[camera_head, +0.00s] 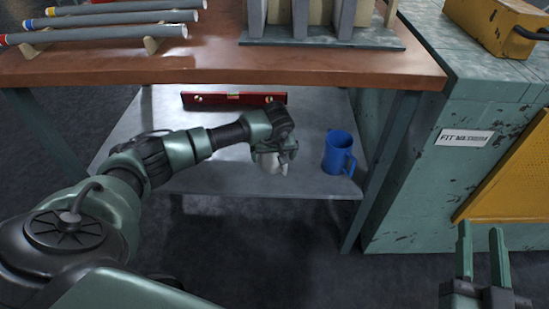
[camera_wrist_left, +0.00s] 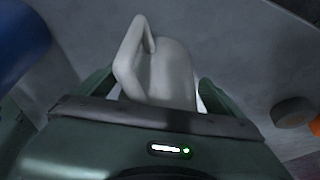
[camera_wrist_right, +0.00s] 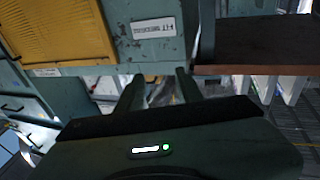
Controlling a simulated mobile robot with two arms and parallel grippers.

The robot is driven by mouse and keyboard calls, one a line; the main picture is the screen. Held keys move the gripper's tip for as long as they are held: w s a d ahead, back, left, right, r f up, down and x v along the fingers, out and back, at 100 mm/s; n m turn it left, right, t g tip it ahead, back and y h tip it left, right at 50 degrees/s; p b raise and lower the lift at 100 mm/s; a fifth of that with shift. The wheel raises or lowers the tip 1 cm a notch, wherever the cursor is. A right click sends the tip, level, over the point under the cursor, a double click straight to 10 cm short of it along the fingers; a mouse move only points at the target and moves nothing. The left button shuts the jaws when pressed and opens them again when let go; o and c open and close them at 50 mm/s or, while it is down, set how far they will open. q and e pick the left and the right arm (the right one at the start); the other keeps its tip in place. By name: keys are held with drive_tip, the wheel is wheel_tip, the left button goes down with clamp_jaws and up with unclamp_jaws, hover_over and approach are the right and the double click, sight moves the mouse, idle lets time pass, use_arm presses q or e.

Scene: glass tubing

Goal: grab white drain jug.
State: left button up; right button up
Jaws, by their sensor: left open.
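The white drain jug (camera_head: 271,163) stands on the lower shelf (camera_head: 215,165) under the wooden table, partly hidden by my left gripper (camera_head: 282,150). In the left wrist view the white jug (camera_wrist_left: 172,72) shows its handle and side between the two fingers of my left gripper (camera_wrist_left: 155,92). That gripper is open, with one finger on each side of the jug; whether they touch it I cannot tell. My right gripper (camera_head: 482,245) is open and empty in front of the green cabinet, and its fingers also show in the right wrist view (camera_wrist_right: 157,88).
A blue jug (camera_head: 338,153) stands on the shelf just right of the white one. A red spirit level (camera_head: 234,99) lies at the shelf's back. The wooden tabletop (camera_head: 215,65) overhangs the shelf, with a table leg (camera_head: 382,165) at the right.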

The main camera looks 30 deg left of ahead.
use_arm(q)
drive_tip(key=c, duration=1.5)
drive_tip(key=shift+r, duration=0.1)
drive_tip(key=shift+c, duration=0.2)
